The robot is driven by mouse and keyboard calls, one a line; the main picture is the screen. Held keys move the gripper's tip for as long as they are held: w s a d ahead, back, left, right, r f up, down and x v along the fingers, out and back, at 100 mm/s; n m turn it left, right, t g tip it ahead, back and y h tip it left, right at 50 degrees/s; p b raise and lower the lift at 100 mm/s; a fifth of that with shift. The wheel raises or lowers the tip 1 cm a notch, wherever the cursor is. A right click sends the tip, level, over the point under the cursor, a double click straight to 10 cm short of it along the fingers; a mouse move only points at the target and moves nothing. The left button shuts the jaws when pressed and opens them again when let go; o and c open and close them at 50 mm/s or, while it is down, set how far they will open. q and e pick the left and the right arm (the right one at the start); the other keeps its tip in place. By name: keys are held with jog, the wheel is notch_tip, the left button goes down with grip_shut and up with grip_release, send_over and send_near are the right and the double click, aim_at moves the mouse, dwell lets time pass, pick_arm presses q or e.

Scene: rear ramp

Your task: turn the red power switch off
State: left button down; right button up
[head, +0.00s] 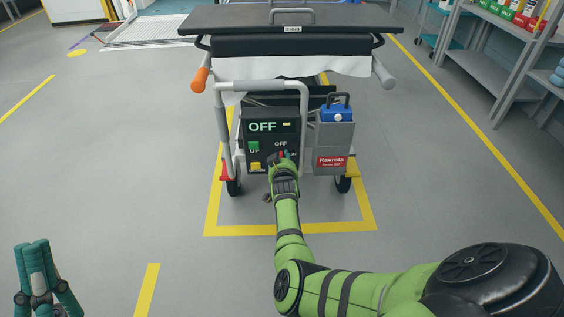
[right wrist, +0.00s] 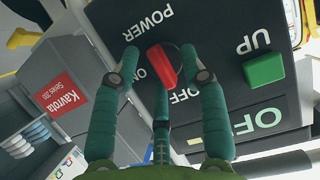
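The red power switch (right wrist: 160,66) sits on a dark panel (right wrist: 215,25) under the POWER label in the right wrist view, with ON and OFF printed beside it. The display (head: 262,127) reads OFF. My right gripper (head: 279,158) is at the panel, its fingers spread around the switch. In the right wrist view, one fingertip is close to the switch's right side and a gap shows at the left; contact is unclear. In the head view the gripper mostly covers the switch. My left gripper (head: 33,245) is at the lower left, fingers together, empty.
A green UP button (head: 253,147) and yellow button (head: 255,167) are near the switch. A grey Kavrola box (head: 333,140) hangs right of the panel. The lift cart (head: 290,20) stands in a yellow floor outline.

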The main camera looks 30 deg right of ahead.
jog(key=shift+d, duration=0.1)
notch_tip(320, 180, up, 10)
jog(key=shift+r, duration=0.1)
dwell(0.4)
dwell(0.4)
